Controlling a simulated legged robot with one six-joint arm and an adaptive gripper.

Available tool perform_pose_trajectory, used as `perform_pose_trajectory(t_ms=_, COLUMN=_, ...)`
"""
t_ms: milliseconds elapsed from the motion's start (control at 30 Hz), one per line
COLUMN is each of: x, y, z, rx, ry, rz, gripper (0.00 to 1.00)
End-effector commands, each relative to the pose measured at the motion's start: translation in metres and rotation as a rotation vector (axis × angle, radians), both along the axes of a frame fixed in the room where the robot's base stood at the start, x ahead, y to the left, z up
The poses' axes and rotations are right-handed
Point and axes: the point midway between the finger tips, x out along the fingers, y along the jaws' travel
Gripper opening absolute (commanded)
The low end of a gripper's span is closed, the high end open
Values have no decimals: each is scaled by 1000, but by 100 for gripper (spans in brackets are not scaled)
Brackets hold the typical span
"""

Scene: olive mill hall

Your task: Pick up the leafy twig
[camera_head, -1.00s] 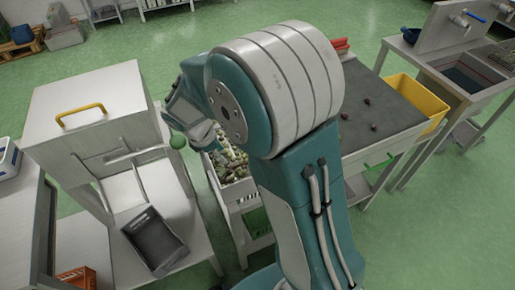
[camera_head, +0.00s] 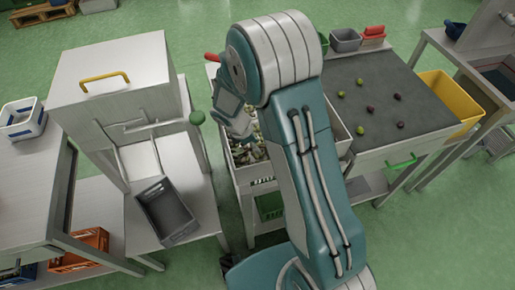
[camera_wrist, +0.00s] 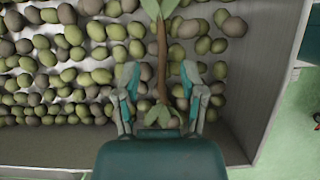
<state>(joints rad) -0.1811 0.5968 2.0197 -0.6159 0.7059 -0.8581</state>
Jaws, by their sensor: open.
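The leafy twig (camera_wrist: 161,50) has a brown stem and green leaves. In the wrist view it lies over the olives, running from the top edge down to between my gripper's fingers. My gripper (camera_wrist: 162,84) is open, with one finger on each side of the stem. I cannot tell whether either finger touches it. The twig's upper end is cut off by the picture edge. In the head view my arm hides the twig, and my gripper (camera_head: 238,124) is over the olive bin (camera_head: 244,176).
Green and dark olives (camera_wrist: 75,60) fill the bin around the twig. The bin's wall (camera_wrist: 262,70) rises close on the right. A grey table (camera_head: 380,95) with several olives stands right of my arm. A machine with a yellow handle (camera_head: 105,81) and a dark crate (camera_head: 166,211) are left.

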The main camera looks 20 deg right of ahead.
Motion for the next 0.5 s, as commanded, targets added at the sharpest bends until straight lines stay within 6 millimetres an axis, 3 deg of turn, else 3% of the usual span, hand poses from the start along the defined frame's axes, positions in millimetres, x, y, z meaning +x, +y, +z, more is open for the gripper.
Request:
perform_pose_trajectory(t_ms=100, x=-1, y=-4, z=-11, rx=0, ry=1, rz=0, gripper=53)
perform_pose_trajectory(t_ms=333, x=-1, y=-5, z=-13, rx=0, ry=0, rz=0, gripper=53)
perform_pose_trajectory(t_ms=367, x=-1, y=-5, z=-13, rx=0, ry=0, rz=0, gripper=48)
perform_pose_trajectory(t_ms=400, x=-1, y=-5, z=-13, rx=0, ry=0, rz=0, gripper=31)
perform_pose_trajectory(t_ms=500, x=-1, y=-6, z=-12, rx=1, ry=0, rz=0, gripper=5)
